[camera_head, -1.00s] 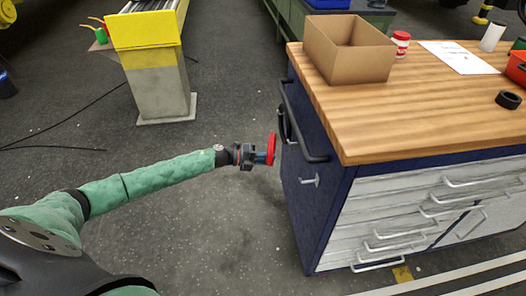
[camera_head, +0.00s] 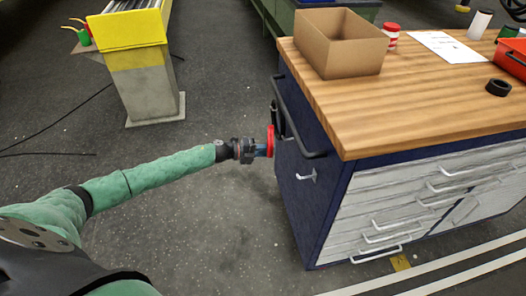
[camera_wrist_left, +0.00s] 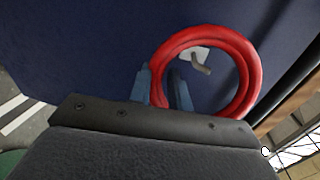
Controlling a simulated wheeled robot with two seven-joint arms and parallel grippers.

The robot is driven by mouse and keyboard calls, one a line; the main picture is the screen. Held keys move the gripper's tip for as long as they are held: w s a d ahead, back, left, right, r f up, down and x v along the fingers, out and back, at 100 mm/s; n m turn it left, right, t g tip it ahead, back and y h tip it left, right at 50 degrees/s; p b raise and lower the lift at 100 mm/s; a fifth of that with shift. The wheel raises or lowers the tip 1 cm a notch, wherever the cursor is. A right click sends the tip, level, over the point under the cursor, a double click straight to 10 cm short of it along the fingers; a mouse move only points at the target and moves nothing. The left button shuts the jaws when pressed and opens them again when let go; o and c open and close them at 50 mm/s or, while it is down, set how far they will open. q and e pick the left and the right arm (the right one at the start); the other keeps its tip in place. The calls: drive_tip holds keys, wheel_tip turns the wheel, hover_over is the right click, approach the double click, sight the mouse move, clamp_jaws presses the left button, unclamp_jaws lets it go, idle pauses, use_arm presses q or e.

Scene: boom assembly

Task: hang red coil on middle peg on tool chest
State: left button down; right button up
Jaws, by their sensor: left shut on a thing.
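The red coil (camera_head: 270,141) is a ring held upright close to the dark blue side of the tool chest (camera_head: 322,204). My left gripper (camera_head: 262,150) is shut on its near edge. In the left wrist view, the red coil (camera_wrist_left: 246,67) stands just beyond my left gripper (camera_wrist_left: 162,92). A metal peg (camera_wrist_left: 203,68) on a pale plate shows through the ring's opening; I cannot tell if the coil is around it or only in front. Another peg (camera_head: 308,176) on the chest's side is bare, nearer me. My right gripper is out of view.
A black side handle (camera_head: 300,130) runs along the chest's upper side, close to the coil. A dark loop (camera_head: 275,112) hangs farther back. A cardboard box (camera_head: 338,58) stands on the wooden top.

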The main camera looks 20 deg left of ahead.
use_arm(q)
drive_tip(key=shift+r+x, duration=0.2)
drive_tip(key=shift+x, duration=1.5)
drive_tip(key=shift+r+x, duration=0.2)
drive_tip(key=shift+x, duration=1.5)
drive_tip(key=shift+w+d+f+b, duration=0.15)
drive_tip(key=shift+f+b, duration=0.15)
drive_tip(key=shift+b, duration=0.05)
drive_tip(key=shift+w+d+f+b, duration=0.1)
drive_tip(key=shift+d+f+b, duration=0.1)
drive_tip(key=shift+f, duration=0.15)
drive_tip(key=shift+w+d+f+b, duration=0.1)
drive_tip(key=shift+d+f+b, duration=0.1)
drive_tip(key=shift+f, duration=0.3)
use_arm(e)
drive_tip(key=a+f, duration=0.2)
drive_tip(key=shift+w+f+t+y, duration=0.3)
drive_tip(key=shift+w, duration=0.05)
use_arm(q)
drive_tip(key=shift+f, duration=0.1)
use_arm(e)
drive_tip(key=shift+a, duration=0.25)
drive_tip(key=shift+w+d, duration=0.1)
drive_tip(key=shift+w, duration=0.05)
use_arm(q)
drive_tip(key=c, duration=1.2)
unclamp_jaws()
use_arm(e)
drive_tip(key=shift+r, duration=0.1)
